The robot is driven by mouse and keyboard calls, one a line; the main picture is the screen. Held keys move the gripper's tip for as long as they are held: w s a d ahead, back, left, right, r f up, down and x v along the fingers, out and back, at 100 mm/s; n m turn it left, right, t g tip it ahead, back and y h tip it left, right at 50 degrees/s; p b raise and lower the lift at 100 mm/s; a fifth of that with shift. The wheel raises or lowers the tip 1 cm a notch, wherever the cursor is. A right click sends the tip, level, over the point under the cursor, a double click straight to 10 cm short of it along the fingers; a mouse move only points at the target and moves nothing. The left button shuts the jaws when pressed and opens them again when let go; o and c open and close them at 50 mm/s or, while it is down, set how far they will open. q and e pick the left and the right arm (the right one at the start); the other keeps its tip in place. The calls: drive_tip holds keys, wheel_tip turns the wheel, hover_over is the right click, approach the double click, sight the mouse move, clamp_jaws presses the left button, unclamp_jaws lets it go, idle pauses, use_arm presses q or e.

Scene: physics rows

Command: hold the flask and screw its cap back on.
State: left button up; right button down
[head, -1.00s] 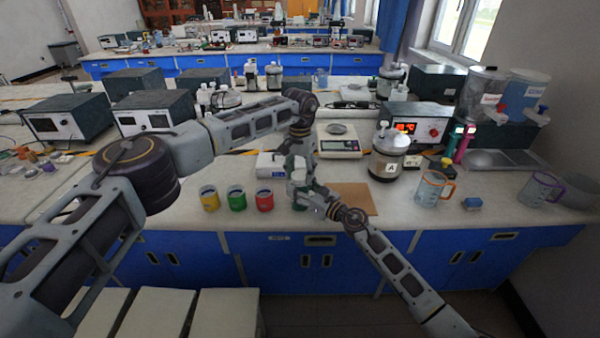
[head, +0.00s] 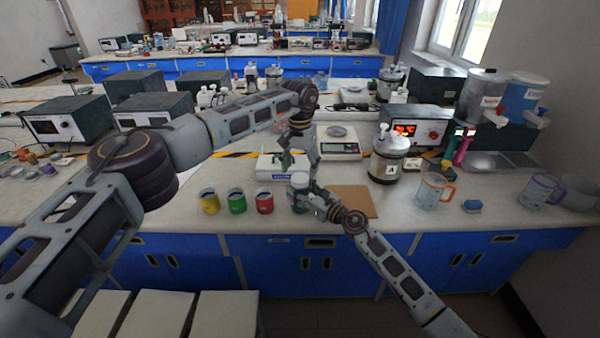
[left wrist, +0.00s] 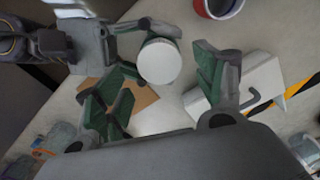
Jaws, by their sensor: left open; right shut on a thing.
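The flask (head: 299,208) is small in the head view and mostly hidden by my right gripper (head: 306,196), which is shut on it. A round, pale cap (head: 300,179) shows on top of the flask, and in the left wrist view it is a white disc (left wrist: 160,62). I cannot tell how tightly it sits. My left gripper (head: 293,165) is open just above the cap, pointing down. In the left wrist view its green-padded fingers are spread, with the cap seen beyond the gap between them, and nothing is held.
Yellow, green and red cups (head: 237,201) stand left of the flask. A brown board (head: 357,198) lies at right, and a white scale (head: 338,149) stands behind. A bottle marked A (head: 388,160) and a beaker (head: 431,190) stand farther right. The front counter edge is close.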

use_arm(q)
drive_tip(key=shift+r, duration=0.75)
drive_tip(key=shift+c, duration=0.3)
